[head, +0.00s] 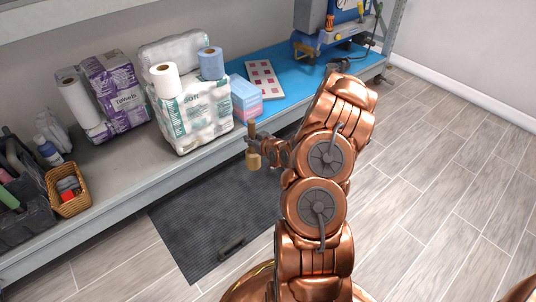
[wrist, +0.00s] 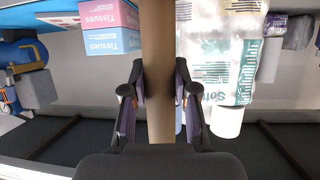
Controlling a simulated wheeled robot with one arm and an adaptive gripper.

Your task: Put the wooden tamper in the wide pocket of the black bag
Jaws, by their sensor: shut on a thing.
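The wooden tamper (head: 253,161) is held roughly upright, its wider end down, in front of the shelf edge. In the wrist view its pale brown shaft (wrist: 159,35) runs vertically between the fingers. My gripper (head: 252,143) is shut on it around the middle; both dark fingers press its sides in the wrist view (wrist: 159,88). The black bag (head: 22,224) stands on the shelf at the far left of the head view, partly cut off by the frame, with items in it. My gripper is well to the right of it. I cannot tell which pocket is the wide one.
A wicker basket (head: 82,203) stands just right of the bag. Purple towel packs (head: 122,92), a white roll pack (head: 195,118) and tissue boxes (head: 246,100) line the shelf (head: 118,178). A dark mat (head: 205,235) lies on the floor below.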

